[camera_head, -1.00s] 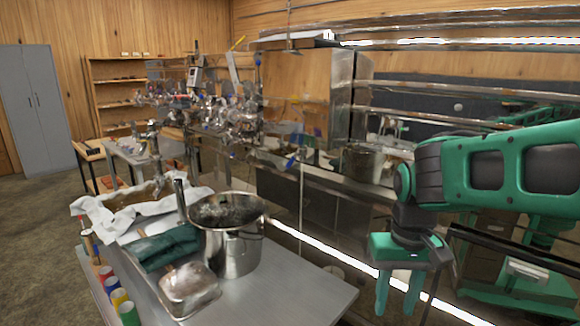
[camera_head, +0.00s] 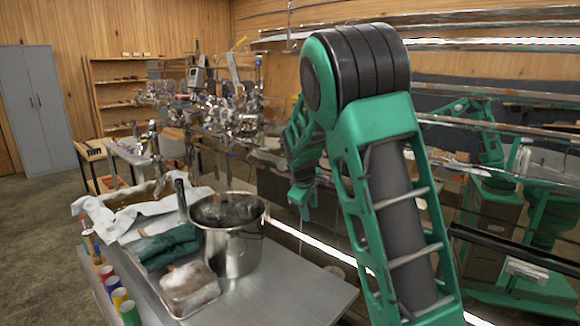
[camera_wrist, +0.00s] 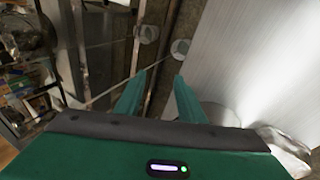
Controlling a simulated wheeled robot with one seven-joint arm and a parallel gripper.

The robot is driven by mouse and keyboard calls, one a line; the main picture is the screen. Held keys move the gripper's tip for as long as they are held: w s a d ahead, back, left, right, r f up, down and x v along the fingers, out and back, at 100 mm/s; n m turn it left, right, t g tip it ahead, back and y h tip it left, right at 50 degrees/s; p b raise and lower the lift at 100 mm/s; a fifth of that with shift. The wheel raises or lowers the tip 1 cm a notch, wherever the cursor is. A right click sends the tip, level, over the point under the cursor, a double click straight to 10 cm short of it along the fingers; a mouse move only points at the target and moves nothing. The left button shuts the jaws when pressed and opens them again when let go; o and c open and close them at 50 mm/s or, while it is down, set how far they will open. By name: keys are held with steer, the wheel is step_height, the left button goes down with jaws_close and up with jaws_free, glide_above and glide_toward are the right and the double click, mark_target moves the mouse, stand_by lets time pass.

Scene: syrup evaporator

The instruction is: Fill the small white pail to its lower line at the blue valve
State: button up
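My gripper (camera_head: 303,200) hangs past the far right side of the metal table, in front of the evaporator. In the wrist view its two green fingers (camera_wrist: 160,82) stand apart with nothing between them. In the wrist view a pale rounded thing (camera_wrist: 218,114) lies just right of the fingers, also unclear. Shiny pipework (camera_head: 225,110) stands at the back; I cannot make out the blue valve in it. No lower line is legible.
Floor at left is open.

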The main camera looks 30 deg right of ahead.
steer(key=w+d+r+n+t+h, duration=0.1)
steer(key=w+d+r+n+h, duration=0.2)
steer(key=w, duration=0.5)
steer(key=w+d+r+n+t+h, duration=0.1)
steer(key=w+d+r+n+h, duration=0.2)
steer(key=w, duration=0.6)
steer(key=w+a+r+n+t+h, duration=0.2)
steer(key=w+a+r+n, duration=0.1)
steer(key=w+a+n, duration=0.25)
steer(key=x, duration=1.1)
steer(key=shift+w+a+f, duration=0.15)
steer(key=shift+w+a, duration=0.1)
steer(key=shift+c, duration=0.6)
jaws_close()
